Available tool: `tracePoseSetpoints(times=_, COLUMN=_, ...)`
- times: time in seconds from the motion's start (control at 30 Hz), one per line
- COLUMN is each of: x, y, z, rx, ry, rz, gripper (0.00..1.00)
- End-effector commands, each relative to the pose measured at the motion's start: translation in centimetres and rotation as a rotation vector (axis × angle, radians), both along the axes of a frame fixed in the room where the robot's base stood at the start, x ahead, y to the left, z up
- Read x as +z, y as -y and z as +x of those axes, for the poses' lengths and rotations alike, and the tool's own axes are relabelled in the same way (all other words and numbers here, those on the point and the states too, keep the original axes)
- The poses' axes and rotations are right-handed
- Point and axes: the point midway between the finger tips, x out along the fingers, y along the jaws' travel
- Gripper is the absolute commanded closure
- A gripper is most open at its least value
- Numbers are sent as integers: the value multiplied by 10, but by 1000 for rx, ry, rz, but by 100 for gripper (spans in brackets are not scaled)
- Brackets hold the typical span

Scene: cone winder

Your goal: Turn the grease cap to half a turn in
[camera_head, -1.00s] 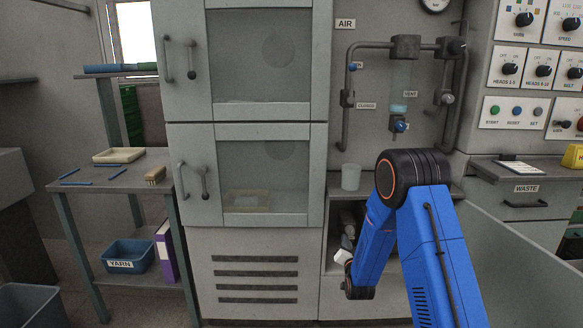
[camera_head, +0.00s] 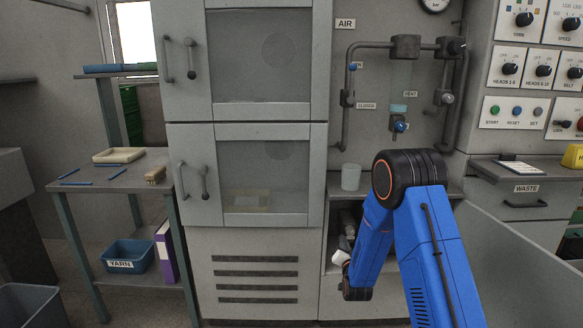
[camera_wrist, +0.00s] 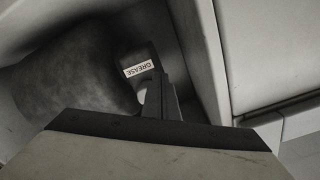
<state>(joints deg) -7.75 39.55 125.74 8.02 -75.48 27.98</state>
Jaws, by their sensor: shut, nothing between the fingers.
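A white GREASE label (camera_wrist: 138,68) shows upside down in the wrist view, on a dark part in a recess. Just below it, beside the fingers, a small pale rounded piece (camera_wrist: 142,92) shows; I cannot tell if it is the grease cap, and its turn cannot be read. My gripper (camera_wrist: 160,90) is shut and empty, its dark fingertips close to the label; contact cannot be told.
A large dark rounded body (camera_wrist: 75,75) fills the left of the wrist view, and a pale panel (camera_wrist: 265,50) stands close on the right. In the head view a cabinet (camera_head: 255,250) borders the bay.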

Motion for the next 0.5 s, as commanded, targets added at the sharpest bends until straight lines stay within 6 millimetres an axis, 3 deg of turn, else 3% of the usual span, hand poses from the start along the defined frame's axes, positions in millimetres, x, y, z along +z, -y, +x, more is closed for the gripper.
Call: tracePoseSetpoints(times=0.5, x=0, y=0, z=-49, rx=1, ry=-1, rz=0, gripper=100)
